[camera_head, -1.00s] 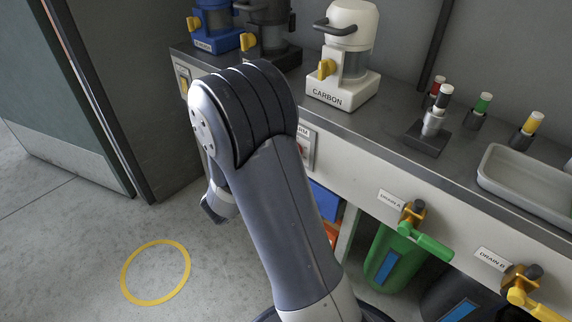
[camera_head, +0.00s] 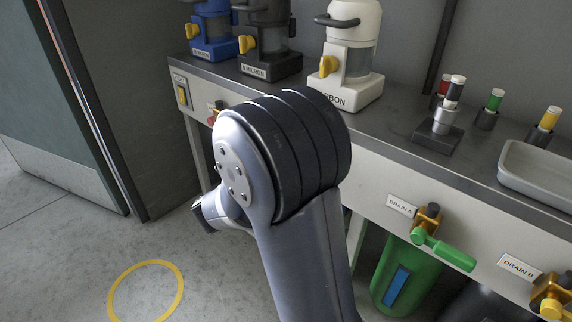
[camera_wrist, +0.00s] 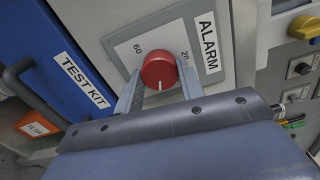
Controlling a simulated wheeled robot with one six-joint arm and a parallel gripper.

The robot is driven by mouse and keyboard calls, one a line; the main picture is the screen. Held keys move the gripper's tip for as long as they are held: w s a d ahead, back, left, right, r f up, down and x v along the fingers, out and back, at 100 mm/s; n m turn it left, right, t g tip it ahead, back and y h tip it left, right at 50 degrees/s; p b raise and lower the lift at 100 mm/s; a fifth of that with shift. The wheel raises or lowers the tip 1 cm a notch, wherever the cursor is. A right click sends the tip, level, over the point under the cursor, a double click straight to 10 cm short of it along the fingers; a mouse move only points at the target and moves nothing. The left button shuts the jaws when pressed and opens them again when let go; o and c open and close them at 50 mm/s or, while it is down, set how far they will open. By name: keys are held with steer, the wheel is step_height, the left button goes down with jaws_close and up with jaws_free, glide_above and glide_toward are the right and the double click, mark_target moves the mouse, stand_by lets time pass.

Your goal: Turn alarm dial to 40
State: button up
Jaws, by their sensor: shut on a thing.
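The alarm dial is a round red knob (camera_wrist: 158,72) on a grey plate (camera_wrist: 126,48) beside the ALARM label (camera_wrist: 208,43) in the wrist view. A white pointer line on the knob points down in the picture, toward my gripper. The mark 60 is at the plate's upper left and 20 at the right; I cannot make out a 40. My gripper (camera_wrist: 158,84) is shut on the knob, one finger at its left and one at its right. In the head view my arm hides the dial and the gripper.
A blue TEST KIT box (camera_wrist: 52,65) is left of the dial. The bench (camera_head: 400,135) carries the white CARBON unit (camera_head: 352,55) and a grey tray (camera_head: 540,172). The green DRAIN A handle (camera_head: 445,252) sticks out at right. Floor with a yellow ring (camera_head: 146,292) is clear at left.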

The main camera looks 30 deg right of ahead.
steer(key=shift+m, duration=0.8)
steer(key=o, duration=1)
steer(key=p+v, duration=0.3)
steer(key=v, duration=0.7)
steer(key=shift+s+a, duration=0.2)
steer(key=shift+a, duration=0.15)
steer(key=b+x, duration=0.3)
steer(key=x, duration=0.8)
steer(key=shift+a, duration=0.1)
